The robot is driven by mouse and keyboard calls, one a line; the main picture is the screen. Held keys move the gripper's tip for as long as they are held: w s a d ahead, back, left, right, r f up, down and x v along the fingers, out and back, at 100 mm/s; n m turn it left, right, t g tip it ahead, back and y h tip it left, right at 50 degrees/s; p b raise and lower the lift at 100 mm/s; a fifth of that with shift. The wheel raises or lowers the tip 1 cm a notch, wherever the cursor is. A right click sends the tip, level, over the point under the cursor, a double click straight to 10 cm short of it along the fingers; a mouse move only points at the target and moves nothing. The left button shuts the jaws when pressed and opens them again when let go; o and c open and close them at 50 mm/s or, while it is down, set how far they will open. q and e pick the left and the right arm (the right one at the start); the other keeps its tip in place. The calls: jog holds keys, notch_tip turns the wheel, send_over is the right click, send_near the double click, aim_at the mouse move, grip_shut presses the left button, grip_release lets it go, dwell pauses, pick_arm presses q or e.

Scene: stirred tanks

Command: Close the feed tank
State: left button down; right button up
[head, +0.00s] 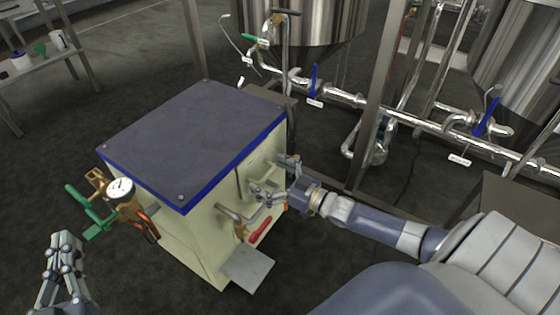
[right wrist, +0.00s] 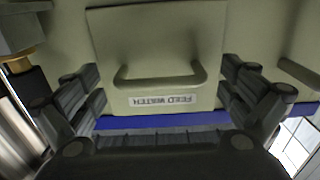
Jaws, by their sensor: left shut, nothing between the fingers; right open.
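The feed tank is the cream box (head: 200,235) with a grey top and blue edge. A cream panel (right wrist: 155,35) labelled "FEED WATER" shows in the right wrist view, the label upside down. It has a bar handle (right wrist: 160,80). I cannot tell how far the panel stands open. My right gripper (head: 257,192) is open at the tank's right face. In the right wrist view, its fingers lie on either side of the handle, with nothing gripped. My left gripper (head: 66,250) is shut and empty at the lower left, apart from the tank.
A pressure gauge (head: 120,190) and green-handled valves (head: 90,205) stick out from the tank's left side. A red handle (head: 260,230) and a grey step (head: 248,268) are low on the right face. Steel pipes (head: 340,97) with blue valve handles run behind.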

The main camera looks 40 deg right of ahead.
jog(key=v, duration=1.1)
jog(key=shift+s, duration=0.2)
jog(key=shift+d, duration=0.1)
